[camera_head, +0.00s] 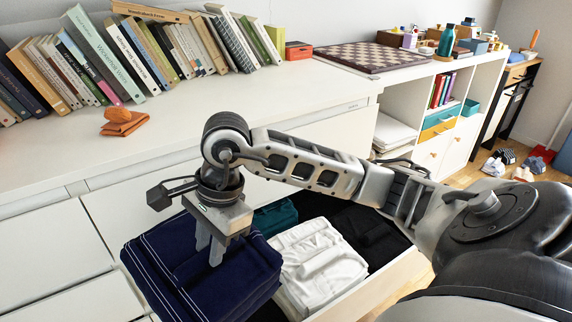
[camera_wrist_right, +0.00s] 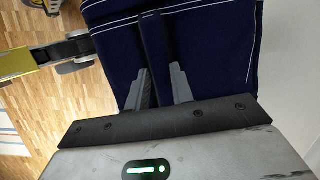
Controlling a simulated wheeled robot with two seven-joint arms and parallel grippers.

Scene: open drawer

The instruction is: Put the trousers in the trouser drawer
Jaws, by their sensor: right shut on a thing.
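The dark navy folded trousers (camera_head: 180,262) with white stitching lines are at the left of the open drawer in the head view. They also fill the upper middle of the right wrist view (camera_wrist_right: 220,50). My right gripper (camera_head: 215,258) points down onto them, its fingers shut on a fold of the cloth. In the wrist view its fingertips (camera_wrist_right: 166,72) are close together at the cloth. The open drawer (camera_head: 385,284) holds white folded clothes (camera_head: 318,262), a teal piece (camera_head: 275,217) and black clothes (camera_head: 365,232). Whether the trousers touch the drawer floor is hidden.
A shelf unit (camera_head: 480,85) stands at the right. Shoes (camera_head: 515,165) lie on the wooden floor.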

